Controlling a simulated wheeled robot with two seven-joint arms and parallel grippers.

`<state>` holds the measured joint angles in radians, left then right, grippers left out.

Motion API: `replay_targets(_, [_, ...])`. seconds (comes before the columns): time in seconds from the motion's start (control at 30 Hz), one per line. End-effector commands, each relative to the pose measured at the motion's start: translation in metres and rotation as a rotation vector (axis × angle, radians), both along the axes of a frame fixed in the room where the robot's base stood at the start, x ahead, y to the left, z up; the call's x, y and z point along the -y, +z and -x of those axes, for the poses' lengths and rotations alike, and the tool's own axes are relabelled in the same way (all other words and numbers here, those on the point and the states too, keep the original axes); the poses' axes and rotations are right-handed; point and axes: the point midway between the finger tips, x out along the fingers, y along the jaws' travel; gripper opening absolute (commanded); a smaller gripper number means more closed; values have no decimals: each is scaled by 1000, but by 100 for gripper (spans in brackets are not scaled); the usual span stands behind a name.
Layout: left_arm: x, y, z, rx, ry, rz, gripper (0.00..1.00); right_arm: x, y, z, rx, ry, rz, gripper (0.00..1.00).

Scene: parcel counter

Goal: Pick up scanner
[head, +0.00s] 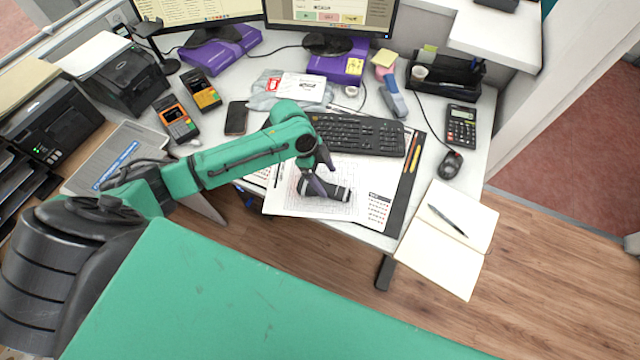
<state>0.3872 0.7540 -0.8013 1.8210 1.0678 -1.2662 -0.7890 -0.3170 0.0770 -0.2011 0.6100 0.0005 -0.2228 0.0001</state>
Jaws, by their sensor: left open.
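A dark, rounded handheld object with light bands, which looks like the scanner (340,191), lies on the printed white desk pad at the front of the desk. My left gripper (319,176) is right over its left end, pointing down, with its dark fingers apart. The fingers hide part of that end, and I cannot tell whether they touch it. My right gripper is not in view.
A black keyboard (355,134) lies just behind the pad. A phone (236,117) and card terminals (176,124) are to the left. A mouse (451,164), calculator (461,126) and open notebook (447,238) are to the right. Monitors stand behind.

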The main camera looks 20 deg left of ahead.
Motion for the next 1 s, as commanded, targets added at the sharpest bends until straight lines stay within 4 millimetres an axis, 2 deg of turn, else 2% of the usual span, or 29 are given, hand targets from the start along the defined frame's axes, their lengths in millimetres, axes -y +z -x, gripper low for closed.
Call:
replay_targets(0.23, [17,-33,0,-3,0,0,88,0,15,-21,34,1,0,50])
replay_targets(0.33, [23,-50,-1,-1,1,0,88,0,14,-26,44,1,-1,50])
replay_targets(0.57, [24,-55,-1,0,-1,-2,88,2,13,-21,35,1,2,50])
replay_targets(0.67, [24,-55,-1,0,-1,-1,53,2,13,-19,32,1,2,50])
replay_targets(0.7, [24,-55,-1,0,-1,-1,38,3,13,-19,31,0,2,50])
replay_targets(0.77, [24,-55,-1,0,-1,-1,15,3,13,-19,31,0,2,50])
replay_targets(0.8, [24,-55,-1,0,-1,-1,0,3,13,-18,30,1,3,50])
replay_targets(1.0, [24,-54,-1,1,-1,0,0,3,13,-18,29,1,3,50])
